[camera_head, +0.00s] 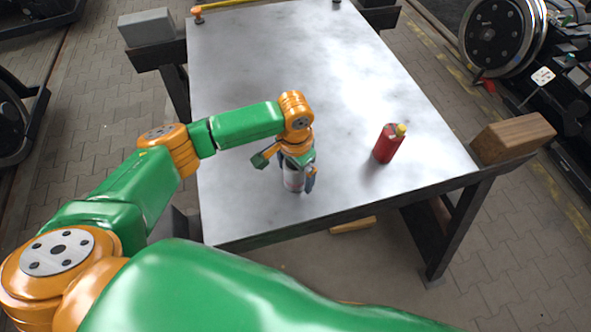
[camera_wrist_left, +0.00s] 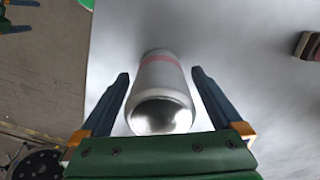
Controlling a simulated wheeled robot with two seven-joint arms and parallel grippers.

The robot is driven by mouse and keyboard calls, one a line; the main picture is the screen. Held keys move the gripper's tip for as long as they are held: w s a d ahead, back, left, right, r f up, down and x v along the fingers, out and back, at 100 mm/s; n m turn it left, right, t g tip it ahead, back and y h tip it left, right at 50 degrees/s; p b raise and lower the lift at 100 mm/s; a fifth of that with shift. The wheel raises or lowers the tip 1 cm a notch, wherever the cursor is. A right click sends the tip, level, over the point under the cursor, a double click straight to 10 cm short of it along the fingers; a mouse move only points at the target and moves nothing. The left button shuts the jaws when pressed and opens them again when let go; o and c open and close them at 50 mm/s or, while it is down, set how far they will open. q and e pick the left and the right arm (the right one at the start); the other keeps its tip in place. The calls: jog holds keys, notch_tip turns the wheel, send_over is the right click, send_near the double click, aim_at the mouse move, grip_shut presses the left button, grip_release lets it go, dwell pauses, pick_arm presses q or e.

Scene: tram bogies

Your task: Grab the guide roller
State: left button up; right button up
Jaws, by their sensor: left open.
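A silver-grey cylinder with a red band, which looks like the guide roller (camera_head: 292,179), stands on the metal table near its front edge. It is partly hidden by my left gripper (camera_head: 299,183) in the head view. In the left wrist view the roller (camera_wrist_left: 161,88) lies between the two dark blue fingers of my left gripper (camera_wrist_left: 160,75). The fingers are open, with a gap visible on each side of the roller. My right gripper is not in view.
A red bottle with a yellow cap (camera_head: 387,146) stands on the table (camera_head: 330,75) to the right of the roller. A grey block (camera_head: 146,27) and a wooden block (camera_head: 512,137) sit beside the table. The tabletop's middle is clear. A wheel (camera_head: 492,35) stands at far right.

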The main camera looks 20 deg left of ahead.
pick_arm(q)
jog(key=shift+f, duration=0.25)
jog(key=c, duration=1.5)
